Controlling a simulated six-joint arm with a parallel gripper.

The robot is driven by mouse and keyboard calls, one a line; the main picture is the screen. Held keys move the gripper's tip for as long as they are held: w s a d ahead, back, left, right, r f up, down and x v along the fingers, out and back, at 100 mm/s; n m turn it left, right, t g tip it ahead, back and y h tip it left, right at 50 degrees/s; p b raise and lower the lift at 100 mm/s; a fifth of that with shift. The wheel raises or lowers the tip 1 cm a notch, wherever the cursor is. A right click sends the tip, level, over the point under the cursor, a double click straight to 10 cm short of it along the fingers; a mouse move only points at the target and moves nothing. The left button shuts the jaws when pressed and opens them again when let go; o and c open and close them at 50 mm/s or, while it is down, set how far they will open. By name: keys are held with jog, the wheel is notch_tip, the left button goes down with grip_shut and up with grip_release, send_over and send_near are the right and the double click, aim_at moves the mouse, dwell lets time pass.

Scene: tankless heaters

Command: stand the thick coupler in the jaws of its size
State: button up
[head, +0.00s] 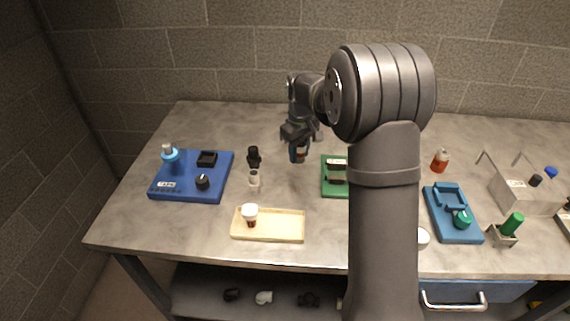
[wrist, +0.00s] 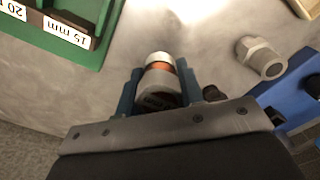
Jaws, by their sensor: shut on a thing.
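My gripper (head: 299,150) is shut on a coupler and holds it above the bare table, left of the green board. In the wrist view the held coupler (wrist: 160,80) has a white end, a copper-coloured band and a grey body, between the two teal fingers (wrist: 158,88). The green board (head: 334,190) carries dark jaws (head: 337,175) with white labels; my arm hides its right part. In the wrist view the board (wrist: 75,8) shows at upper left, its labels reading 20 and 15 mm. A similar white-topped coupler (head: 250,213) stands on the wooden tray.
The wooden tray (head: 280,226) lies at the front. A black fitting (head: 254,157) and a white fitting (head: 254,180) stand left of my gripper. A blue board (head: 190,192) is farther left. Another blue board (head: 450,234) and a bottle (head: 440,161) are at right.

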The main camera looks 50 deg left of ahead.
aim_at(286, 173)
jog(key=a+f, duration=0.1)
jog(key=s+a, duration=0.1)
jog(key=s+a+f, duration=0.1)
jog(key=shift+a+f, duration=0.3)
jog(key=shift+a, duration=0.05)
jog(key=shift+f, duration=1.95)
jog(key=shift+f, duration=0.15)
jog(key=o, duration=1.1)
jog(key=shift+o, duration=0.3)
notch_tip(286, 173, up, 12)
